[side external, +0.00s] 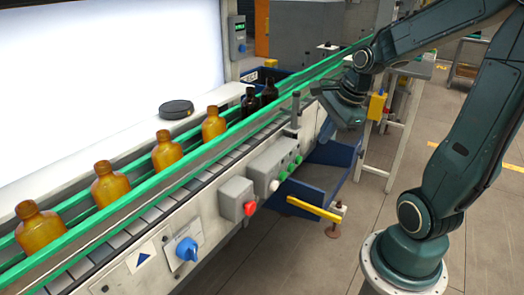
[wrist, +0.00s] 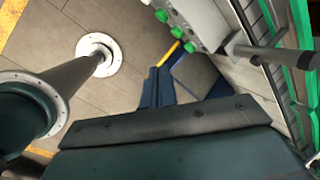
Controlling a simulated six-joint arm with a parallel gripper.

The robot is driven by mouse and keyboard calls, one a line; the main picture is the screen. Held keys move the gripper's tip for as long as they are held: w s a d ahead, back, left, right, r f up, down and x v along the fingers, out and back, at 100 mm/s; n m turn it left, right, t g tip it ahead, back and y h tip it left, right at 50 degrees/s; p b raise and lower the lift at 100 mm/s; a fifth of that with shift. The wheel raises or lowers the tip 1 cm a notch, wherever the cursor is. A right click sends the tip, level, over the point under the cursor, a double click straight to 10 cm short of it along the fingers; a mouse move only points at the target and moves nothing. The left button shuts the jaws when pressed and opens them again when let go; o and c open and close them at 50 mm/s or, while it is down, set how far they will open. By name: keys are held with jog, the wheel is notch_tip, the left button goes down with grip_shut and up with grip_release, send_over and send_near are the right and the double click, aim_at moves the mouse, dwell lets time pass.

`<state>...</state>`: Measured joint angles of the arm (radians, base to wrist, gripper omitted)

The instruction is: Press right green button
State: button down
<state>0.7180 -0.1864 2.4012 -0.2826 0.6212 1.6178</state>
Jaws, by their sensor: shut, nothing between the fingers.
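The grey control box (side external: 272,168) is on the front of the conveyor, with a white button (side external: 274,185) at its left end and green buttons to the right. The right green button (side external: 298,160) is at the box's right end, nearest the upright grey post. In the wrist view, green buttons (wrist: 162,16) show on the box at the top. My gripper (side external: 340,108) is above and to the right of the box, apart from the buttons. Its narrow dark fingers (wrist: 158,72) appear together and empty in the wrist view.
The grey post (side external: 295,110) stands close to the box's right end. A blue bin (side external: 322,178) with a yellow bar (side external: 315,207) is below my gripper. A red button (side external: 250,208) and blue knob (side external: 187,249) are to the left. Amber bottles (side external: 167,150) stand on the conveyor.

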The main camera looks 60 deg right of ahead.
aim_at(298, 160)
jog(key=s+d+f+m, duration=0.1)
jog(key=d+f+m, duration=0.3)
jog(key=d+m, duration=0.3)
jog(key=shift+d+f+m+y, duration=0.2)
jog(key=shift+d+m+y, duration=0.15)
jog(key=shift+m, duration=1.55)
jog(key=shift+f, duration=0.15)
jog(key=w+f, duration=0.7)
jog(key=f, duration=0.1)
jog(key=shift+w+a+f, duration=0.25)
jog(key=shift+w+f, duration=0.1)
jog(key=shift+f, duration=0.05)
